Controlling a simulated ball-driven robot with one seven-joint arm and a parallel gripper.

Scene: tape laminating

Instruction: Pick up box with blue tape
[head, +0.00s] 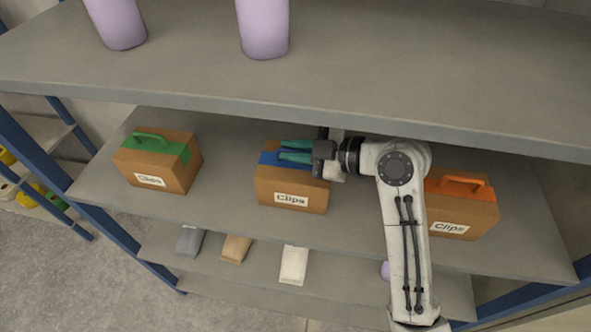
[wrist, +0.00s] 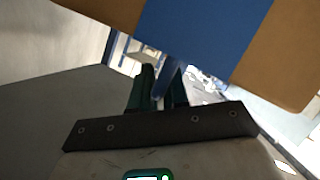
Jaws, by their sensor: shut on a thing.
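The box with blue tape (head: 290,192) is a brown carton labelled "Clips" on the middle shelf, between two similar boxes. Its blue tape (head: 269,159) shows on the top, partly covered by my gripper. My gripper (head: 296,151) reaches in from the right, its teal fingers lying across the box's top. In the wrist view the fingers (wrist: 157,90) are close together around a blue piece, likely the handle, just beside the box's blue tape (wrist: 205,30). The box's underside is hidden in the head view, so I cannot tell whether it touches the shelf.
A green-taped box (head: 158,163) stands to the left and an orange-taped box (head: 460,207) to the right, partly behind my arm. The upper shelf (head: 400,75) hangs close above, holding purple containers (head: 263,28). Several small items, including a white one (head: 294,265), lie on the shelf below.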

